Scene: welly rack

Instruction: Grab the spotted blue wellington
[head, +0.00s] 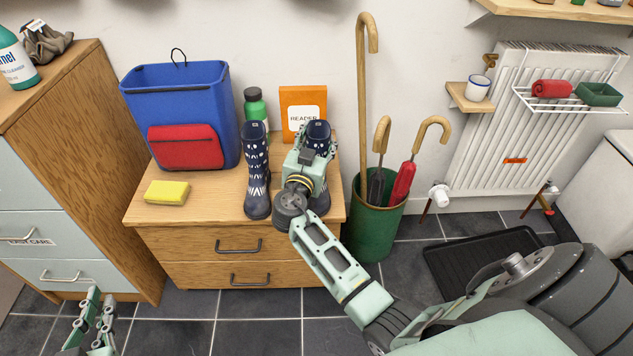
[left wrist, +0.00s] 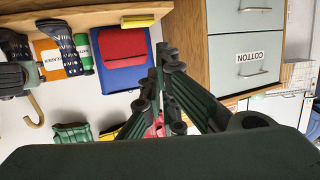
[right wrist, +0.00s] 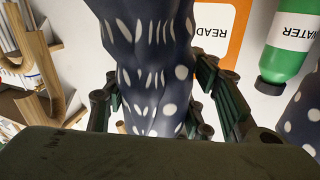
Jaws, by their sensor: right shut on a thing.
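Two dark blue wellingtons with white spots stand on the wooden drawer unit (head: 180,205). The left one (head: 257,172) is upright and free. The right one (head: 319,132) is partly hidden behind my right gripper (head: 304,155). In the right wrist view my right gripper (right wrist: 155,112) is shut on this spotted boot (right wrist: 150,55), with a finger on each side of its shaft. The boot still appears upright on the unit. My left gripper (head: 98,305) is low at the bottom left, its fingers together and empty; they also show in the left wrist view (left wrist: 162,75).
A blue bag (head: 185,95), yellow sponge (head: 167,192), green bottle (head: 255,106) and orange book (head: 303,100) share the unit top. A green stand (head: 374,225) with canes and umbrellas is close on the right. A taller cabinet (head: 85,120) stands left.

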